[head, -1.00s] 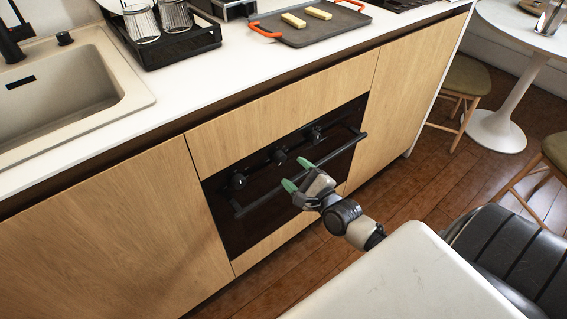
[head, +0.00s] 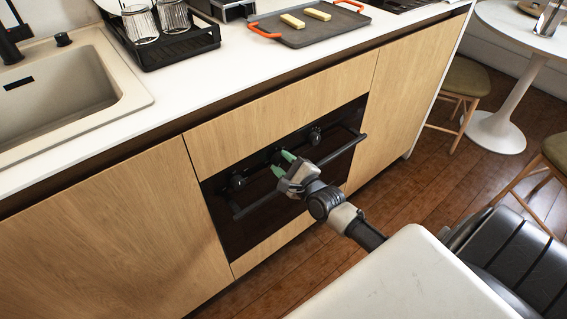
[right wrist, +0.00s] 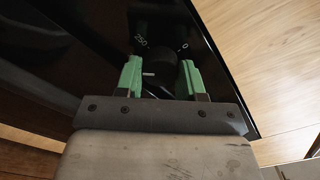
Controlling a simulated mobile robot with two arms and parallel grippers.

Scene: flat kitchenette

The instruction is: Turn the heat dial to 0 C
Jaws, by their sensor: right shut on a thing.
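The black oven (head: 250,205) has a row of three dark knobs on its front. My right gripper (head: 282,163), with green fingertips, is at the middle knob, which is the heat dial, and mostly hides it in the head view. In the right wrist view the dark dial (right wrist: 165,72) sits between the two green fingers of the gripper (right wrist: 163,80), which is shut on it. The marks "250" and "0" show on the panel just beyond the dial. A short white mark shows between the fingers. My left gripper is not in view.
The oven's bar handle (head: 330,155) runs across the front below the knobs, close to my right gripper. The other knobs (head: 238,181) (head: 315,135) stand to either side. The wood floor (head: 430,175) is open to the right.

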